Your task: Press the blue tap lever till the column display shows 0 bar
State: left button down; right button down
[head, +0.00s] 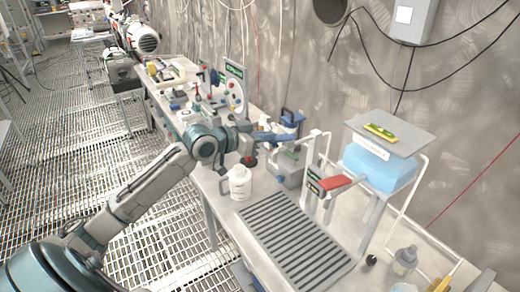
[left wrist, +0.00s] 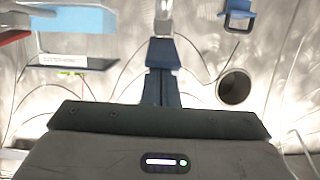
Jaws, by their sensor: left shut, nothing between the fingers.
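The blue tap lever (head: 285,137) reaches left from a pale post (head: 312,145) in the head view. It also shows as a blue paddle under a silver piece in the left wrist view (left wrist: 163,53). My left gripper (head: 264,136) is shut and empty, its fingertips (left wrist: 161,72) at the lever's near end. I cannot tell whether they touch it. Small dark panels (head: 314,181) with green sit beside a red lever (head: 335,183); no reading is legible. My right gripper is out of view.
A white jug (head: 240,182) stands left of a slatted grate (head: 294,238). A light-blue tank (head: 379,168) stands on a frame at right. A blue looped fitting (head: 292,117) is behind the gripper. The bench (head: 225,193) is crowded; the floor grating (head: 70,130) at left is mostly clear.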

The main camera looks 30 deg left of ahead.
pick_arm(q)
notch_tip(320, 180, down, 2)
jog(key=shift+s+a, duration=0.1)
jog(key=shift+a, duration=0.05)
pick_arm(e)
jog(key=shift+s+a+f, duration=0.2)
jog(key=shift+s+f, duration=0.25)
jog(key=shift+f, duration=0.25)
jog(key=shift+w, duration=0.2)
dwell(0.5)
